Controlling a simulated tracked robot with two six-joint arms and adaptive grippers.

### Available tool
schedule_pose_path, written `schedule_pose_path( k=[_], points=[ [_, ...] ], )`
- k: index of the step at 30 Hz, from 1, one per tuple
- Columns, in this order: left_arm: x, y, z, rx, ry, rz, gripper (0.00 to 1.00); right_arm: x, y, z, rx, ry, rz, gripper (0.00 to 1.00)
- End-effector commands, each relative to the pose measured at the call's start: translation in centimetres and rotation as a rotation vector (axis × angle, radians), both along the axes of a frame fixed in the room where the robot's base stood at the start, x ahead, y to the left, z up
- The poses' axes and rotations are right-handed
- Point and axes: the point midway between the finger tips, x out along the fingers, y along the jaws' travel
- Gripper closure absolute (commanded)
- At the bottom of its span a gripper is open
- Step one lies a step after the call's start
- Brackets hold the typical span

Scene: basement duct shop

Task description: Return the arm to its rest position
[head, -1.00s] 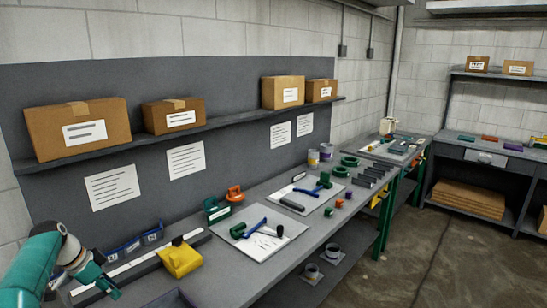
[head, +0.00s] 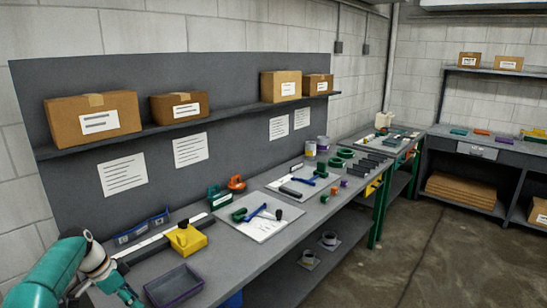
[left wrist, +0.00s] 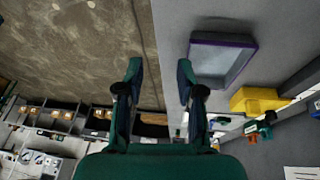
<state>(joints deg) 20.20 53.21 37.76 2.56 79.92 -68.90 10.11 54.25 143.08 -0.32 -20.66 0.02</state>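My left arm comes in at the lower left of the head view, with its teal and dark left gripper (head: 124,293) at the bottom edge over the near end of the bench. In the left wrist view the two fingers of that gripper (left wrist: 160,78) stand wide apart with nothing between them. The gap lies over the bench's edge, with the brown floor on one side and the grey bench top on the other. My right gripper is in neither view.
A purple-rimmed tray (head: 174,286) lies on the bench beside my left gripper, with a yellow object (head: 184,239) behind it. A blue holder (head: 142,228) stands near the wall panel. Farther along are a white sheet with tools (head: 259,221) and several small parts. Floor (head: 400,270) is clear at right.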

Motion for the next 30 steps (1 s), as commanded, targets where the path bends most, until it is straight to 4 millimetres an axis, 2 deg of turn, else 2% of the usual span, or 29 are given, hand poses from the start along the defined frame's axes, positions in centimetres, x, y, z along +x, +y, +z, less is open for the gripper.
schedule_pose_path(
  k=[8,11,14,18,20,21,25,27,30],
  points=[
    [-2.9,-6.9,-7.0,-0.051,0.149,-0.076,0.62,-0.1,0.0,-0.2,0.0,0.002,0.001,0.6],
    [-5.1,-10.2,-10.7,-0.065,0.218,-0.072,0.62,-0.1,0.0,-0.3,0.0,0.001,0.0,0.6],
    [-8.4,-13.9,-14.8,-0.073,0.293,-0.042,0.62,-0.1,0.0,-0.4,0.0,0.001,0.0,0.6],
    [-14.3,-18.5,-19.7,-0.07,0.389,0.037,0.62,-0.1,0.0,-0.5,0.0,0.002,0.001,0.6],
    [-17.2,-20.3,-21.3,-0.065,0.425,0.08,0.62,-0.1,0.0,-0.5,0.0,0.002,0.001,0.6],
    [-19.3,-21.3,-22.3,-0.061,0.448,0.112,0.62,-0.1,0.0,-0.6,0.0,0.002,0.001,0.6],
    [-26.1,-24.0,-24.5,-0.044,0.509,0.241,0.62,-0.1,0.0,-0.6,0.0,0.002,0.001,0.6],
    [-29.8,-25.1,-25.0,-0.037,0.534,0.329,0.62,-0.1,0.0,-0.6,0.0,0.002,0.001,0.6],
    [-34.2,-26.0,-25.2,-0.034,0.551,0.482,0.62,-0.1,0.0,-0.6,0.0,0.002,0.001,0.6]
  ],
)
